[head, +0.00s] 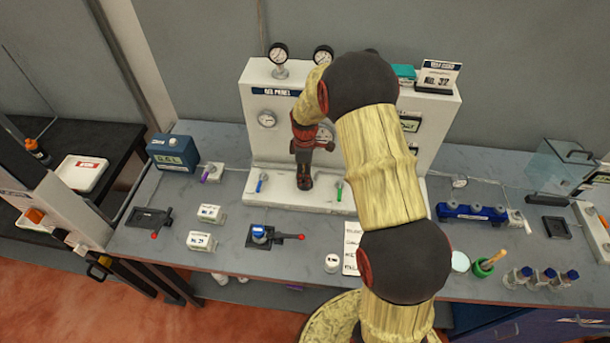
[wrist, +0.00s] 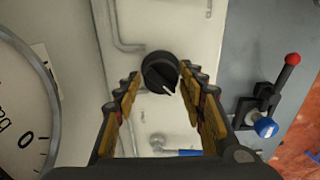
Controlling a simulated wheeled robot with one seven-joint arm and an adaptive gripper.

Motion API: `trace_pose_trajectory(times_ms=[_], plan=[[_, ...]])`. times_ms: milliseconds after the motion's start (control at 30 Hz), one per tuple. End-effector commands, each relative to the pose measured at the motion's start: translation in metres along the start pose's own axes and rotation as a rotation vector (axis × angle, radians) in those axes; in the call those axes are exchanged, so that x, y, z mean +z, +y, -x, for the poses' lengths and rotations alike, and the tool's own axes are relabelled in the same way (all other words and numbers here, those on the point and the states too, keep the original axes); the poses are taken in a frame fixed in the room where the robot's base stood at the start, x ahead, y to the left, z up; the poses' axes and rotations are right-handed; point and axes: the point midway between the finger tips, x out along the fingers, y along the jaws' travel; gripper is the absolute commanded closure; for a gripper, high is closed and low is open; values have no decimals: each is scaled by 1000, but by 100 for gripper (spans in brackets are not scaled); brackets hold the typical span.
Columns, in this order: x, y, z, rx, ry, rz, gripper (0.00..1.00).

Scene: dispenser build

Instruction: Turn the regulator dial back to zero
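The regulator dial is a black round knob (wrist: 160,73) with a white pointer line, on the white gas panel in the wrist view. Its pointer aims toward the lower right of that picture. My gripper (wrist: 160,80) is open, with one yellow-padded finger on each side of the knob; whether either pad touches it I cannot tell. In the head view my gripper (head: 304,182) is in front of the gas panel (head: 270,180) and hides the dial. A large round gauge (wrist: 25,110) fills the left of the wrist view; its needle is not in view.
A blue-handled valve (head: 261,183) and a green-handled valve (head: 339,190) flank my gripper low on the panel. A black fixture with a red-knobbed lever (head: 300,237) is on the bench in front. Pipes (wrist: 120,35) run beside the dial.

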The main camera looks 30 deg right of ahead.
Motion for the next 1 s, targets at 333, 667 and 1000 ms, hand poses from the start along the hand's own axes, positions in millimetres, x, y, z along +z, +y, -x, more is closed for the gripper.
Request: trace_pose_trajectory(times_ms=[333,667,1000], plan=[[0,-1,-1,-2,-1,-1,48],[0,1,23,2,1,-1,48],[0,0,90,1,1,-1,48]])
